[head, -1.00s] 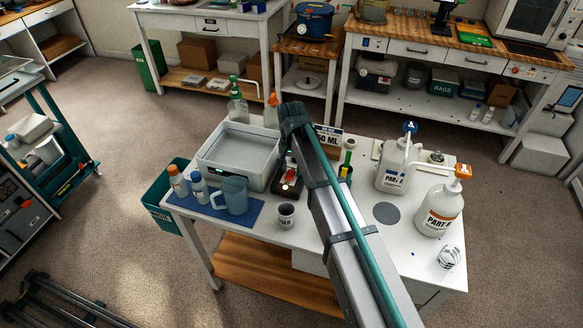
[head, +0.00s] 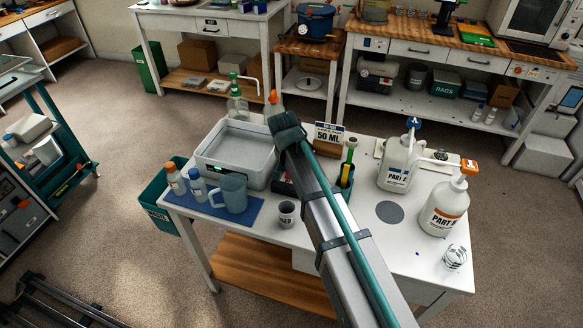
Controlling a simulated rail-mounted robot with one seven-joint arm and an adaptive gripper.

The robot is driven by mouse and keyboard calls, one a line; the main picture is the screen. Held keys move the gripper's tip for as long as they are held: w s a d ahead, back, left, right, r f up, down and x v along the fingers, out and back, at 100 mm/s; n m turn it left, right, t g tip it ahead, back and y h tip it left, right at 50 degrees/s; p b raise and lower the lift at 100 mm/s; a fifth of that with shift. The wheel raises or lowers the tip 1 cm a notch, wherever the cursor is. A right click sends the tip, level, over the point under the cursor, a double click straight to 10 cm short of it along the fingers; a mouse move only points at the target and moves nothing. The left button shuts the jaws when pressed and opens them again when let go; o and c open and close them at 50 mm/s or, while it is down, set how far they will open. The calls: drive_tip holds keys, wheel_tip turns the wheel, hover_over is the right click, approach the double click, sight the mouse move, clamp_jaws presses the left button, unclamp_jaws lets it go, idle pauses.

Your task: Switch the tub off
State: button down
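The tub (head: 203,160) is a white box with a grey basin, at the back left of the white worktable. A small dark panel shows low on its front; its reading is too small to make out. My arm reaches from the lower right up to the tub's right side, its dark upper end close to the tub's back right corner. Whether it touches the tub I cannot tell. My gripper is not visible.
A blue mat (head: 240,213) holds a blue-grey pitcher (head: 233,194) and two small bottles in front of the tub. Two pump bottles, a white jug (head: 398,165) and a larger bottle (head: 443,207), stand on the right.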

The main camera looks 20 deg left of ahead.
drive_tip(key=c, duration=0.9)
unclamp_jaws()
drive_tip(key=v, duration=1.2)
